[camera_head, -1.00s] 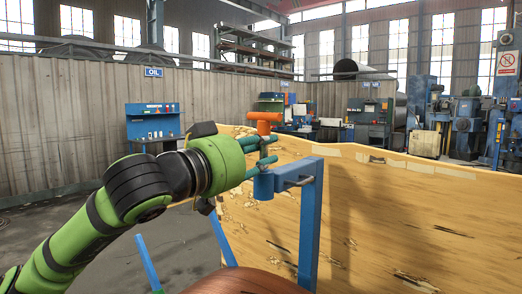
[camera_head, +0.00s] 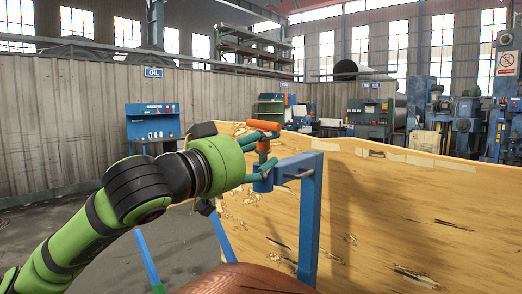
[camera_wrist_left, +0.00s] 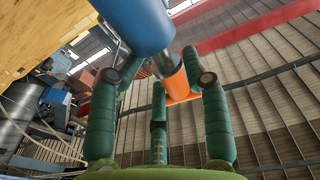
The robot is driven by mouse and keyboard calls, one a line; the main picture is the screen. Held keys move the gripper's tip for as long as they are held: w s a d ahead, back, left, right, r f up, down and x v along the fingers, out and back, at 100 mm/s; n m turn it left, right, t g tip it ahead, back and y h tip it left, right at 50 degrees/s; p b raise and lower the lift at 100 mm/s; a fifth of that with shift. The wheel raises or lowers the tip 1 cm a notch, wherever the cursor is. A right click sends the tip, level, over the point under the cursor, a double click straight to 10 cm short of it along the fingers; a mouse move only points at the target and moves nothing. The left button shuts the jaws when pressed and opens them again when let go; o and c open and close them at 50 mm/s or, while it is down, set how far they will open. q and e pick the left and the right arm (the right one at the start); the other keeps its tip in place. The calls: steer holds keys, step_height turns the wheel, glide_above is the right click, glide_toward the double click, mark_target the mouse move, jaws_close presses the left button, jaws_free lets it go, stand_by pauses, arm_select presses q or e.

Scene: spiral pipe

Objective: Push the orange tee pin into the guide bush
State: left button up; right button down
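The orange tee pin (camera_head: 263,146) stands above the blue guide bush (camera_head: 263,183), its orange crossbar at the top. In the left wrist view the pin (camera_wrist_left: 176,82) lines up with the bush (camera_wrist_left: 143,22), with a short silver section between them. Whether its lower end is inside the bush is hard to tell. My left gripper (camera_head: 268,153) is beside the pin, just above the bush. In the wrist view its green fingers (camera_wrist_left: 158,80) are spread apart with clear gaps, and none is clearly clamped on the pin. My right gripper is not in view.
The bush is fixed to a blue frame (camera_head: 311,220) with an upright post right of my gripper. A large wooden panel (camera_head: 420,215) stands behind it. A rounded brown surface (camera_head: 245,282) lies below. Open floor shows to the left.

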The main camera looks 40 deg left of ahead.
arm_select(q)
steer(key=shift+f, duration=0.3)
steer(key=shift+s+a+f, duration=0.1)
steer(key=shift+s, duration=0.3)
steer(key=s, duration=0.1)
steer(key=s+a, duration=0.1)
steer(key=s, duration=0.1)
steer(key=shift+a, duration=0.1)
steer(key=s, duration=0.3)
steer(key=shift+s+d, duration=0.35)
steer(key=shift+d, duration=0.05)
